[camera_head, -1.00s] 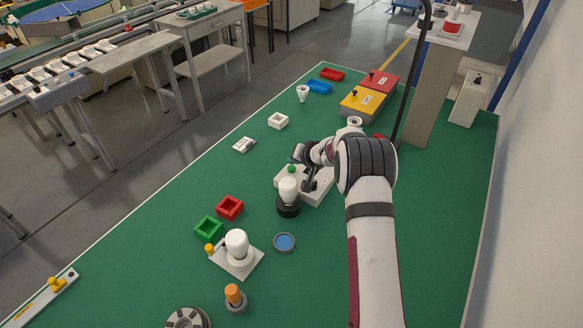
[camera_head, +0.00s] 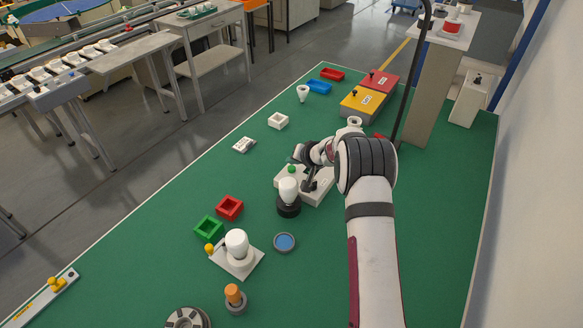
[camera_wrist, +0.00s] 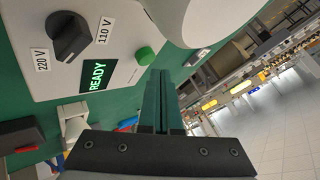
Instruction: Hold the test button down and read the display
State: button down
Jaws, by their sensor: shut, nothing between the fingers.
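The test box (camera_head: 318,195) is pale, with a dark selector knob (camera_wrist: 67,36) between labels reading 220 V and 110 V. Its display (camera_wrist: 96,75) reads READY in green letters. The green round test button (camera_wrist: 145,56) sits beside it and also shows in the head view (camera_head: 291,168). My gripper (camera_wrist: 159,75) is shut and empty, its fingertips close to the button; I cannot tell whether they touch it. A white bulb (camera_head: 288,187) stands upright in a black base (camera_head: 289,208) at the box's near side.
Another white bulb (camera_head: 237,241) stands on a white plate to the near left. Green (camera_head: 208,229) and red (camera_head: 230,208) trays lie left of the box. Yellow (camera_head: 361,106) and red (camera_head: 379,82) boxes stand at the back. The green bench is free around the blue-topped disc (camera_head: 284,242).

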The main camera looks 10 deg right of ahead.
aim_at(293, 174)
jog(key=shift+f, duration=0.4)
jog(key=shift+f, duration=0.45)
dwell(1.6)
jog(key=shift+r, duration=0.1)
dwell(0.5)
jog(key=shift+r, duration=0.75)
jog(key=shift+r, duration=0.1)
jog(key=shift+r, duration=2.4)
jog(key=shift+r, duration=0.1)
